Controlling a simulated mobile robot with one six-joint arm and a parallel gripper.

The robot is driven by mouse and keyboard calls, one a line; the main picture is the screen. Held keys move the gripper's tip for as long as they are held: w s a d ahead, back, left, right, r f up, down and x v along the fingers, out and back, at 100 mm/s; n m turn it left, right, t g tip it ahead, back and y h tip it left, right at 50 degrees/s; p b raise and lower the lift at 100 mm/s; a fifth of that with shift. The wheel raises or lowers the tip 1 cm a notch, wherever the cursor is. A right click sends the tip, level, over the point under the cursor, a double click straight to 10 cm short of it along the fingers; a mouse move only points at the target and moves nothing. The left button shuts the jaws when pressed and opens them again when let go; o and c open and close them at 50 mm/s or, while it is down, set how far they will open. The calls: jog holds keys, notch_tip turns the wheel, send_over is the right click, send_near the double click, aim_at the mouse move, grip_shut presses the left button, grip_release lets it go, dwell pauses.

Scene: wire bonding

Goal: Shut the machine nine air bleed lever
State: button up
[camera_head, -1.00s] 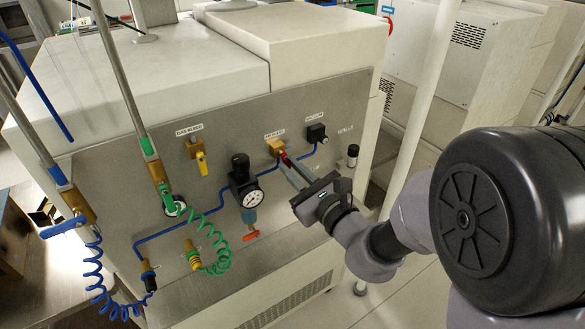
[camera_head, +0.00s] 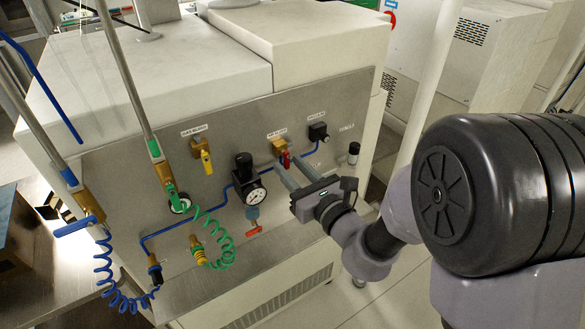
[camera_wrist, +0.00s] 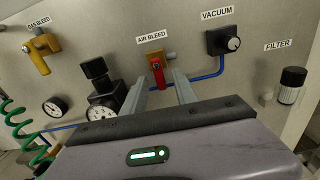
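The air bleed valve (camera_head: 279,146) is a brass body on the grey machine panel, under its label. Its red lever (camera_head: 286,161) points down, roughly along the panel. In the wrist view the brass valve (camera_wrist: 156,59) and red lever (camera_wrist: 158,76) show near the top centre. My gripper (camera_head: 288,169) is in front of and just below the lever. In the wrist view its two fingers (camera_wrist: 159,88) are spread apart, with the lever seen between and beyond their tips. Nothing is held. Whether a finger touches the lever I cannot tell.
The yellow gas bleed lever (camera_head: 206,160) is to the left. The black regulator with a gauge (camera_head: 255,196) and red handle is close on the left. The vacuum fitting (camera_head: 317,131) with blue tube and the filter (camera_head: 353,152) are on the right.

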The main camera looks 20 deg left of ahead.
jog(key=p+v, duration=1.7)
jog(key=p, duration=0.1)
jog(key=shift+s, duration=0.25)
jog(key=shift+d, duration=0.15)
